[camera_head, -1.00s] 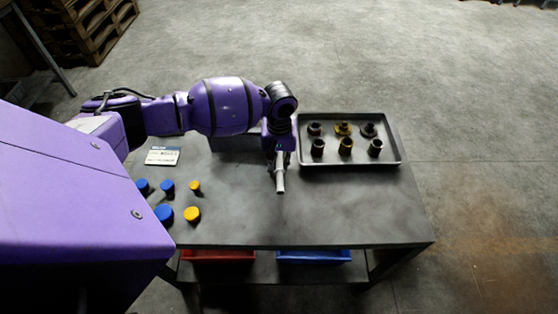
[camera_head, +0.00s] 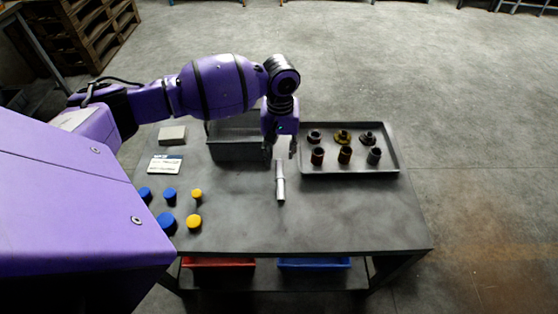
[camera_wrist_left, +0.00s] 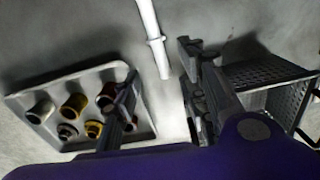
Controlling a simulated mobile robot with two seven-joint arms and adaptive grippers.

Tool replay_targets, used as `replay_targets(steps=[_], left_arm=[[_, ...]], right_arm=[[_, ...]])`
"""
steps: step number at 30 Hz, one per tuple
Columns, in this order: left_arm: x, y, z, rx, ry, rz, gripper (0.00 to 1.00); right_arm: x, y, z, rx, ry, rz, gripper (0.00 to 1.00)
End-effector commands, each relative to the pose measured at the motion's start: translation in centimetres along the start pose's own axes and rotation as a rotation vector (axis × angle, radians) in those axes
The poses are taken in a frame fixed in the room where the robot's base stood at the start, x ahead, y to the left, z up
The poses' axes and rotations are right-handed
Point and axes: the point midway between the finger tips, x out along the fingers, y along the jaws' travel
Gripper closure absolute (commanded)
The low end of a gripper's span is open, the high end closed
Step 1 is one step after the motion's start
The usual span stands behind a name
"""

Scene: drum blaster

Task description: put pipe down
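The light grey pipe (camera_head: 280,184) appears to lie on the dark table (camera_head: 330,220), just left of the tray's near corner. In the left wrist view, the pipe (camera_wrist_left: 152,38) runs down from the top edge, with a collar partway along it. My left gripper (camera_head: 281,152) is above and behind the far end of the pipe. In the left wrist view, the fingers of my left gripper (camera_wrist_left: 160,75) are spread wide, with the pipe's end between them and apart from both. My right gripper is out of view.
A metal tray (camera_head: 390,168) with several dark and yellow fittings stands right of my gripper. A dark mesh basket (camera_head: 235,152) stands left of it. Blue and yellow caps (camera_head: 194,222), a label card (camera_head: 165,165) and a grey block (camera_head: 172,134) are at the left. The front right of the table is clear.

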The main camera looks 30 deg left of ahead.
Motion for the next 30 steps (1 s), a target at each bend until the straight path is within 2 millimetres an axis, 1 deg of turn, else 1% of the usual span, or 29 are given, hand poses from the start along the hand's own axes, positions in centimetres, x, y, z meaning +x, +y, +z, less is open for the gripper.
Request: replay_targets(steps=[1,3,4,5,7,8,12,23,28,30], left_arm=[[-0.9,0.0,-0.1,0.0,0.002,0.001,0.6],[-1.7,0.0,0.0,0.001,0.0,0.0,0.6],[-2.0,0.0,0.0,0.001,0.0,0.001,0.6],[-2.2,0.0,0.0,0.001,0.0,0.001,0.58],[-2.0,0.1,0.0,-0.004,-0.002,-0.001,0.57],[-1.7,0.2,0.0,-0.011,-0.003,-0.001,0.57],[0.9,0.5,-0.2,-0.051,-0.003,-0.001,0.57],[5.2,0.4,-0.1,-0.067,-0.003,0.0,0.57],[7.6,-0.1,0.0,-0.067,-0.002,-0.001,0.57],[8.7,0.0,0.0,-0.067,-0.003,0.002,0.57]], right_arm=[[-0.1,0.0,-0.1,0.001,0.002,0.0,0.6],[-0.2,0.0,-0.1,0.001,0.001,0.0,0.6],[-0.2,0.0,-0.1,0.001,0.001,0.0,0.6],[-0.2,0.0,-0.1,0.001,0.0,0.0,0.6],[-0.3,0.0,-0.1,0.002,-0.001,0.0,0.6],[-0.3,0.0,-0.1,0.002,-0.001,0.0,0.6],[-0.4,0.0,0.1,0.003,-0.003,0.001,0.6],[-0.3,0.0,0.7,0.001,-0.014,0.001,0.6],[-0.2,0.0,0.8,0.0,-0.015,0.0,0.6],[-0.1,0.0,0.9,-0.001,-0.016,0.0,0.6]])
